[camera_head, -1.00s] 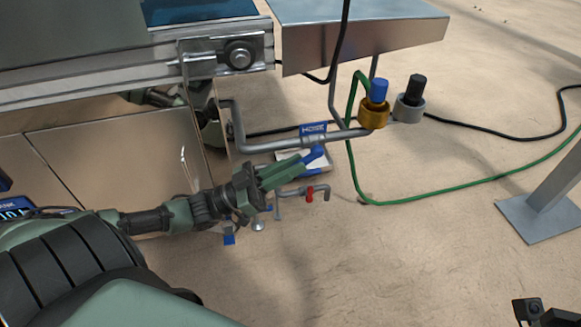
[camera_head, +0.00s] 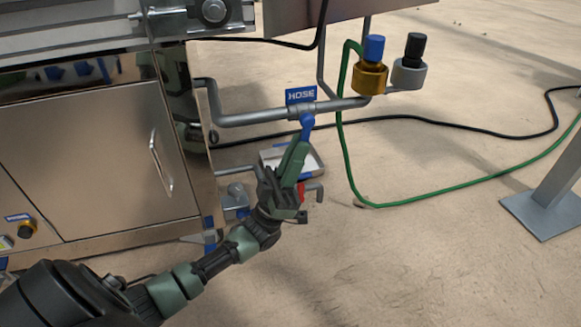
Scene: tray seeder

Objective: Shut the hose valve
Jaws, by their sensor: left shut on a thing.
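The hose valve's blue lever (camera_head: 306,127) sits on the grey pipe (camera_head: 250,117), just under the blue HOSE sign (camera_head: 301,94). The lever points down from the pipe, across its run. My left gripper (camera_head: 299,146) comes up from below, and its green fingers are shut on the lower part of the lever. The fingers hide the lever's lower end. My right gripper is out of view.
A gold fitting with a blue top (camera_head: 370,78) and a grey one with a black top (camera_head: 408,70) stand at the pipe's right end. A green hose (camera_head: 440,198) and a black cable (camera_head: 470,127) cross the floor. A white tray (camera_head: 312,160) lies behind my gripper.

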